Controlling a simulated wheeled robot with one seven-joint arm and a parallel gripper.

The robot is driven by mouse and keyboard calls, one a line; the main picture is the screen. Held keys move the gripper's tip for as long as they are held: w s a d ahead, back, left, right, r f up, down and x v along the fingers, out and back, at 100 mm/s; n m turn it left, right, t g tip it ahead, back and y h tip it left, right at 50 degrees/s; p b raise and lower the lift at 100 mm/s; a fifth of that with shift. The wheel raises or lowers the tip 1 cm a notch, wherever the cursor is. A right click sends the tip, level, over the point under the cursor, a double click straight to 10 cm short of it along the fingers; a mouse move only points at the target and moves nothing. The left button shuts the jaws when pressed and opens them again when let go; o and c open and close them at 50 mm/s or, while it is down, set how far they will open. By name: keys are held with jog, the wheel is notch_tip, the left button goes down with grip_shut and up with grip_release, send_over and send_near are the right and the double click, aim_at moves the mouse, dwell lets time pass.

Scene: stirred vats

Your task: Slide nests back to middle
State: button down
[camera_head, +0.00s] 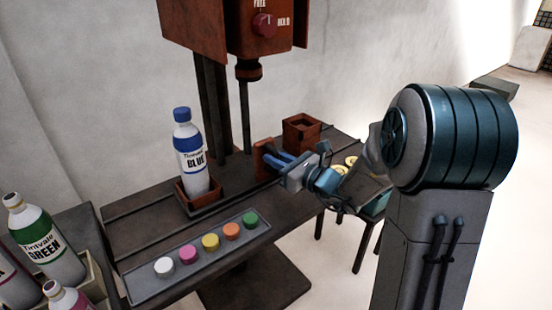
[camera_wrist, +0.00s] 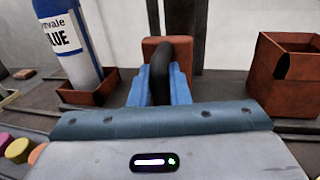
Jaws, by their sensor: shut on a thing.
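A red-brown square nest (camera_head: 206,206) on the left of the bench holds an upright white bottle with a blue cap and a "BLUE" label (camera_head: 192,155). This nest also shows in the wrist view (camera_wrist: 88,92). An empty taller red-brown nest (camera_head: 301,133) stands at the right, also in the wrist view (camera_wrist: 285,75). My gripper (camera_head: 277,161) is between them, its blue fingers (camera_wrist: 165,88) shut on a black curved handle (camera_wrist: 181,62). A red-brown block (camera_wrist: 151,46) stands right behind the handle; the fingers partly hide where they join.
A stirrer head with a red knob (camera_head: 264,25) and a vertical shaft (camera_head: 245,110) hangs above the bench (camera_head: 135,232). A tray of several coloured buttons (camera_head: 145,287) lies at the front. Other bottles, one labelled GREEN (camera_head: 48,240), stand at the left.

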jog(key=shift+a+r, duration=0.25)
jog(key=shift+r, duration=0.2)
jog(key=c, duration=1.4)
grip_release()
jog(key=shift+s+a, duration=0.1)
jog(key=shift+a, duration=0.05)
jog(key=shift+c, duration=0.2)
jog(key=shift+f, duration=0.1)
jog(key=shift+s+d+f, duration=0.1)
jog(key=shift+s+d, duration=0.05)
jog(key=shift+d, duration=0.2)
jog(key=v, duration=1.3)
jog(key=shift+s, duration=0.15)
